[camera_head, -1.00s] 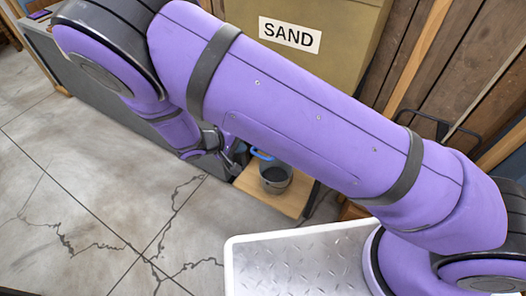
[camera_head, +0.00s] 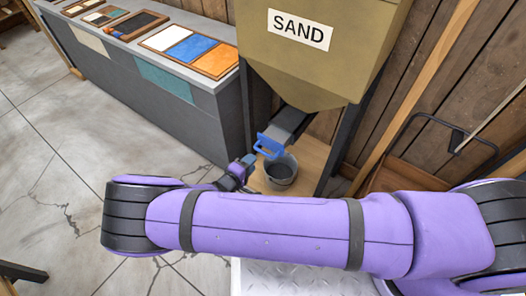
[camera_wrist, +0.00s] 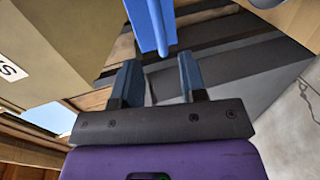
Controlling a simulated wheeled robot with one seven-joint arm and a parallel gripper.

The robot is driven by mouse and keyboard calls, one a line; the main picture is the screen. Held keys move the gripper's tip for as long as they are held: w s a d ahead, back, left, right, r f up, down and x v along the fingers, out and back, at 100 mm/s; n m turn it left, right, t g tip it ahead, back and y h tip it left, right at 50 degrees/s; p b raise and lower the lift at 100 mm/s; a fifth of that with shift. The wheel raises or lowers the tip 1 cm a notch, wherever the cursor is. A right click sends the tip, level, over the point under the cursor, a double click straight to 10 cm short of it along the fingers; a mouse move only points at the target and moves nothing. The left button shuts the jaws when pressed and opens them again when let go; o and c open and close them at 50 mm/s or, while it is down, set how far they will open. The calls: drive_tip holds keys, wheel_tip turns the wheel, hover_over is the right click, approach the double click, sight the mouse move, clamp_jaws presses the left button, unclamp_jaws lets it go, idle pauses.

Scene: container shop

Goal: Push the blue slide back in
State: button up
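The blue slide (camera_head: 268,147) sticks out at the lower end of the chute under the sand hopper (camera_head: 330,75), and its handle loop faces left. In the wrist view the slide (camera_wrist: 146,22) lies just beyond my fingertips, roughly in line with the gap between them. My gripper (camera_head: 246,164) is close to the left of the handle in the head view. In the wrist view my gripper (camera_wrist: 158,64) has its fingers apart with nothing between them. I cannot tell whether a finger touches the slide.
A grey bucket (camera_head: 281,173) with dark contents stands below the chute on a wooden platform (camera_head: 312,150). A grey counter (camera_head: 150,95) with framed colour samples runs along the left. Wooden wall boards are behind and to the right. The concrete floor at left is open.

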sight(263, 152)
drive_tip(key=x, duration=0.8)
drive_tip(key=shift+c, duration=0.5)
drive_tip(key=shift+w+d, duration=0.1)
clamp_jaws()
